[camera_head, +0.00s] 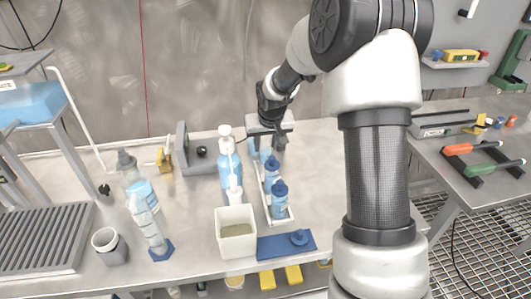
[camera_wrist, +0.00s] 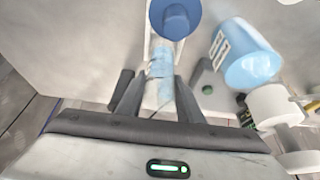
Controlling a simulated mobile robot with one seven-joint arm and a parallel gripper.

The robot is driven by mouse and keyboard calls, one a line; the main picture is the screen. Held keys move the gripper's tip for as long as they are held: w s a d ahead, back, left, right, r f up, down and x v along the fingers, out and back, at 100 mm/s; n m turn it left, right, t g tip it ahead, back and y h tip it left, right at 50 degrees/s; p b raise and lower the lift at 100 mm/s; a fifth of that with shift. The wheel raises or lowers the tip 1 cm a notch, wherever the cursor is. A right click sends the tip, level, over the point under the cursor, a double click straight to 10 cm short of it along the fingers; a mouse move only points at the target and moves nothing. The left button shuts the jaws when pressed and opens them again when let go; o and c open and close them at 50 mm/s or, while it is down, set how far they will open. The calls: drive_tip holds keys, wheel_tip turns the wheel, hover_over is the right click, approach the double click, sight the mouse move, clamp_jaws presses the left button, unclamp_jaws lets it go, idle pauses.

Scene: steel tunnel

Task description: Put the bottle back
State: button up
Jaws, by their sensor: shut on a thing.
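My gripper (camera_head: 268,138) is shut on a small light-blue bottle (camera_head: 264,153) at the far end of a narrow white rack (camera_head: 289,217). In the wrist view my gripper's fingers (camera_wrist: 157,100) stand on either side of the pale blue bottle (camera_wrist: 161,66). I cannot tell whether its base touches the rack. Two blue-capped bottles stand in the rack nearer the front: a middle one (camera_head: 272,172) and a front one (camera_head: 279,200). A blue cap also shows close ahead of the fingers in the wrist view (camera_wrist: 175,18).
A light-blue pump bottle (camera_head: 229,165) stands just left of the rack. A white square container (camera_head: 236,236) and a blue tray (camera_head: 275,247) lie in front. A grey fixture (camera_head: 195,153) stands at the back left. The bench right of the rack is clear.

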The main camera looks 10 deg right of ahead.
sight(266, 151)
drive_tip(key=shift+f+b, duration=0.45)
drive_tip(key=shift+f, duration=1.3)
drive_tip(key=o, duration=1.2)
drive_tip(key=shift+r, duration=0.1)
drive_tip(key=shift+r, duration=0.1)
